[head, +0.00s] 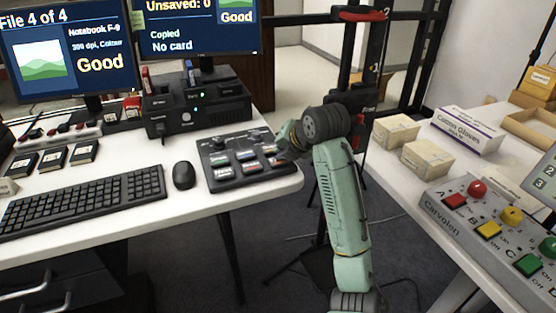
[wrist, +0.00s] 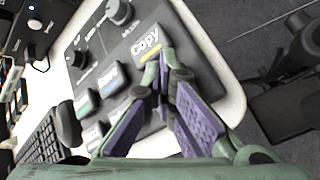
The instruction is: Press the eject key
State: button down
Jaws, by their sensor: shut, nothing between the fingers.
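The black control panel (head: 232,142) lies near the right end of the white desk, with two rows of labelled keys and several knobs. In the wrist view the panel (wrist: 165,25) shows a key marked Copy (wrist: 147,42) with a yellow line, a blue-marked key (wrist: 110,76) and a green-marked key (wrist: 86,103). I cannot read which key is eject; some lower keys are partly hidden by my fingers. My gripper (wrist: 163,78) is shut and empty, its tips over the panel just below the Copy key. Contact cannot be told. In the head view my gripper (head: 281,150) is at the panel's right side.
A mouse (head: 184,175) and keyboard (head: 85,200) lie left of the panel. A black card reader box (head: 197,108) stands behind. The left monitor (head: 68,50) reads "File 4 of 4"; the right monitor (head: 200,30) reads "Copied, No card".

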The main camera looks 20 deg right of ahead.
jog(key=shift+f, duration=0.2)
jog(key=shift+r, duration=0.1)
jog(key=shift+r+p, duration=0.4)
jog(key=shift+r, duration=0.4)
jog(key=shift+r+p, duration=1.6)
jog(key=shift+r, duration=1)
jog(key=shift+f, duration=0.1)
